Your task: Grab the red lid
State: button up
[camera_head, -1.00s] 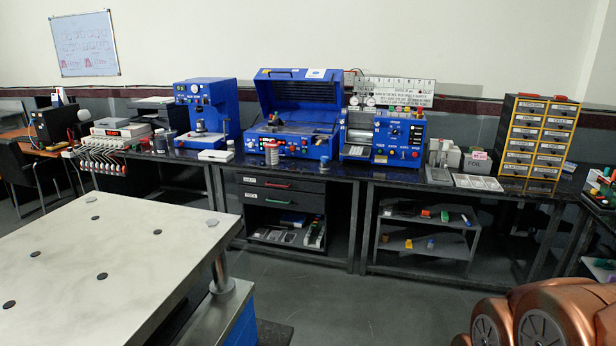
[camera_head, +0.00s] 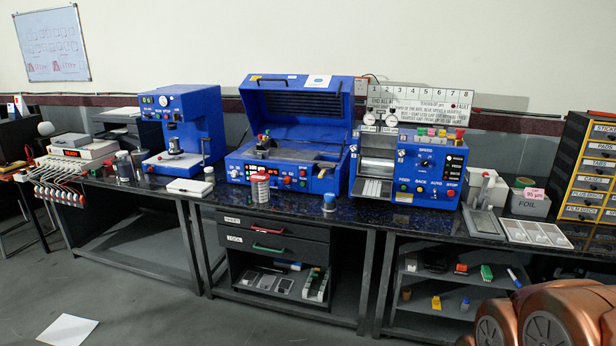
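I cannot single out a red lid with certainty. A small ringed jar-like stack (camera_head: 260,188) with some red at its top stands at the front edge of the bench, before the open blue machine. A small red piece (camera_head: 459,134) sits on top of the right blue machine; its kind is too small to tell. My gripper is not in view.
The dark bench (camera_head: 352,222) runs across the view. It carries a blue press (camera_head: 182,125), an open-lidded blue machine (camera_head: 298,100), a blue roller machine (camera_head: 425,165) and a small blue-topped jar (camera_head: 329,202). Paper (camera_head: 67,330) lies on otherwise clear floor.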

aim_at(261, 176)
jog(key=i, duration=2.95)
jog(key=u, duration=2.6)
